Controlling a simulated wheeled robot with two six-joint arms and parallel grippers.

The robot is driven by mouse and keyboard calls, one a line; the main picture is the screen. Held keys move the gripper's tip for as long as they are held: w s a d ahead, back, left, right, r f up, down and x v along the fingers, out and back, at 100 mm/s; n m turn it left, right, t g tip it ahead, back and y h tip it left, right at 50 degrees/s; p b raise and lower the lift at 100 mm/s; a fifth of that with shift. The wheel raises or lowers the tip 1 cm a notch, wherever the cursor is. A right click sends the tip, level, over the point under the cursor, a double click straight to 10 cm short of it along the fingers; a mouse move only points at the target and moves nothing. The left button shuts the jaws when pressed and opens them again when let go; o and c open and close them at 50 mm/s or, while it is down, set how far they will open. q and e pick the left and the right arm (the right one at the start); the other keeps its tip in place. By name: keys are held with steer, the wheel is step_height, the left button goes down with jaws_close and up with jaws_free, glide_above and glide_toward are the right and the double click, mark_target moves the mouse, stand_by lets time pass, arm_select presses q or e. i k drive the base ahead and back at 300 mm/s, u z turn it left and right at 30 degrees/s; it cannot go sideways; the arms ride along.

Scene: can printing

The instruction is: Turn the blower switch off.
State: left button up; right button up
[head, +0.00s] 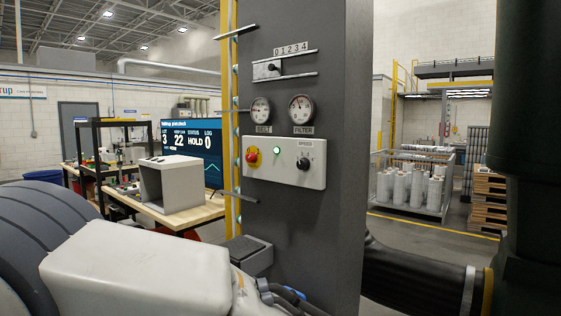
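A dark grey column carries a light control panel (284,166). On it are a red push button on a yellow base (251,157), a lit green lamp (277,151) and a black rotary knob (303,164) under a label that seems to read SPEED. I cannot read any blower label, so which control is the blower switch is unclear. Neither gripper's fingertips show.
Two round gauges, labelled BELT (260,110) and FILTER (301,109), sit above the panel. A black ribbed hose (415,277) runs right from the column. Behind are a wooden workbench (183,217), a screen (192,150) and a cage of pale rolls (411,187).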

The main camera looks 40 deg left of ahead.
mark_target(251, 157)
steer(key=u, duration=1.4)
steer(key=k, duration=0.4)
steer(key=u, duration=1.65)
steer(key=i, duration=3.2)
steer(key=z, duration=1.35)
steer(key=i, duration=0.85)
steer(key=z, duration=1.05)
steer(key=i, duration=0.3)
steer(key=z, duration=0.25)
